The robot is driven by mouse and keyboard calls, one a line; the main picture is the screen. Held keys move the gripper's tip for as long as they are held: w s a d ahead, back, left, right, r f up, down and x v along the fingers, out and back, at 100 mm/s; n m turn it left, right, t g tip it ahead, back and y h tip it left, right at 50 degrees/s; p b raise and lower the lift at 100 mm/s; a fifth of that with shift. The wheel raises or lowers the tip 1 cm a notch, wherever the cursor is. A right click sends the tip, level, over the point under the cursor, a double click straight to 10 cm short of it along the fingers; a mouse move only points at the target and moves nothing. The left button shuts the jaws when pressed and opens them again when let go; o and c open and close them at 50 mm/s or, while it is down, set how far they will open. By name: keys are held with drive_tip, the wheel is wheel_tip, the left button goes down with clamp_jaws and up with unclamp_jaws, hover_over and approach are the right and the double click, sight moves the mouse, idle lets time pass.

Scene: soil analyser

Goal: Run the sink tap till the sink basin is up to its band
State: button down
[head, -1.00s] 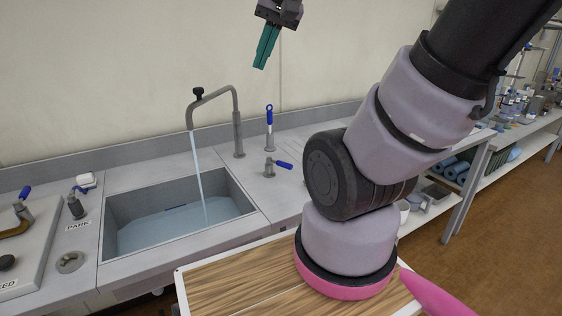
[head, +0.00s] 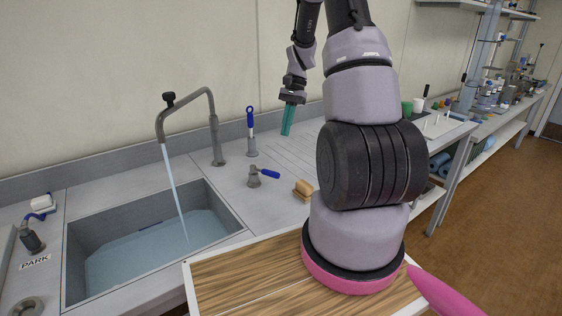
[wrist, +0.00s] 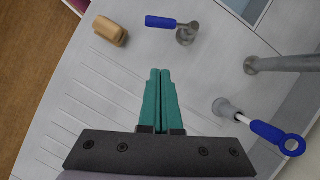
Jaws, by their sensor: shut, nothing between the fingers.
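The sink tap (head: 212,130) stands behind the sink, and a stream of water runs from its spout into the sink basin (head: 75,262). Water (head: 150,245) covers the basin floor. A small valve with a blue lever (head: 268,174) stands on the counter right of the basin; the lever also shows at the top of the wrist view (wrist: 160,22). My gripper (head: 287,132) has teal fingers, shut and empty, above the ribbed drainboard (head: 285,150). It is apart from the lever.
A blue-handled tool (head: 250,125) stands upright behind the lever. A tan wooden block (head: 303,190) lies right of the lever. A wooden board (head: 235,280) is in front of the sink. The drainboard under my gripper is mostly clear.

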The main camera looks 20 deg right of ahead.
sight(265, 172)
drive_tip(key=x, duration=0.6)
drive_tip(key=d+x, duration=0.1)
drive_tip(key=x, duration=0.3)
drive_tip(key=shift+w+d+f, duration=0.1)
drive_tip(key=shift+f, duration=0.25)
drive_tip(key=s+a, duration=0.2)
drive_tip(key=shift+a+f, duration=0.1)
drive_tip(key=shift+a, duration=0.25)
drive_tip(key=shift+s+a, duration=0.25)
drive_tip(key=shift+a, duration=0.15)
drive_tip(key=shift+a, duration=0.1)
